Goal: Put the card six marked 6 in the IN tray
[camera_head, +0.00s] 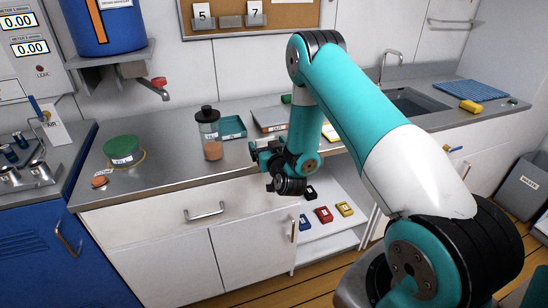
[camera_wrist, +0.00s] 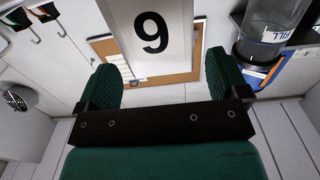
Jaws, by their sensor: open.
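The white card six (camera_wrist: 150,35) fills the top middle of the wrist view. Its black digit looks like a 9 there, but the view is upside down: the jar's dark lid points down.
A jar with a black lid (camera_head: 210,135) stands on the counter left of my gripper. The wall board (camera_head: 290,15) carries cards 5 (camera_head: 202,12) and 7 (camera_head: 255,10), with an empty holder between.

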